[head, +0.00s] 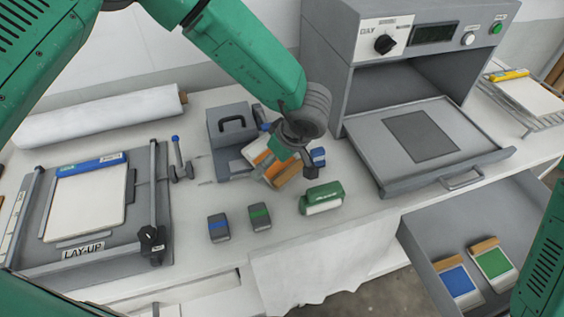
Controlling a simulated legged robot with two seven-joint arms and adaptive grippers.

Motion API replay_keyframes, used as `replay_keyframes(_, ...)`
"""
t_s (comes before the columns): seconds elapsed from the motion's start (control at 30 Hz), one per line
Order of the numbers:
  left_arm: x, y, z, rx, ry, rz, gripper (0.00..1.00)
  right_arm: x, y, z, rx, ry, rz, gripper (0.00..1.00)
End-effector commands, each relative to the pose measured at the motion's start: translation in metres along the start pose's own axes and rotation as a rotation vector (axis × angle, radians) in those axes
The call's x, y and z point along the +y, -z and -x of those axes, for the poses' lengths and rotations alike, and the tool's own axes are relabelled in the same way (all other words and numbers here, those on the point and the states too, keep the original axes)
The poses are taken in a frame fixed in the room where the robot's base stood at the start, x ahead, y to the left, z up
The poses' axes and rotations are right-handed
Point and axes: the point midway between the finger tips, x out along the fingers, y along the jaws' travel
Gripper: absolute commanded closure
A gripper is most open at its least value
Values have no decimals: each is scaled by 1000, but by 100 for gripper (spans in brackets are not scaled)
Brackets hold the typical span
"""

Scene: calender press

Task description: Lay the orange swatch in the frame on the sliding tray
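The sliding tray (375,145) is pulled out of the press, with a dark grey rectangular frame area (420,136) on it; nothing lies in the frame. Orange-topped swatch pieces (284,174) stand tilted in or beside a grey holder (226,122) left of the press. I cannot tell which piece is the orange swatch. My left gripper (297,160) is over these pieces, pointing down, and hides part of them. Whether its fingers are closed on one is unclear. My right gripper is out of view.
An open drawer (415,245) at lower right holds a blue swatch (458,282) and a green swatch (493,263). A green roller-like item (322,197) and two small grey blocks (219,228) lie in front of the holder. A lay-up board (110,225) is at left.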

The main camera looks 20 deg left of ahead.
Motion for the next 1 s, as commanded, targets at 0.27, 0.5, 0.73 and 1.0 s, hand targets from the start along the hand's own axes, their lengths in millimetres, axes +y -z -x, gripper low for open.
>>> replay_keyframes(0.27, 0, -1, -6, 2, 0, -1, 0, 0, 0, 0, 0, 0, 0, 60)
replay_keyframes(0.5, 0, -1, -6, 1, 0, -1, 49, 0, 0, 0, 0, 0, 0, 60)
replay_keyframes(0.73, 0, -1, -5, 1, 0, 0, 49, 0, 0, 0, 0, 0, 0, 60)
replay_keyframes(1.0, -14, -2, 14, 0, -3, -1, 49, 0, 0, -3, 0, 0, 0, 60)
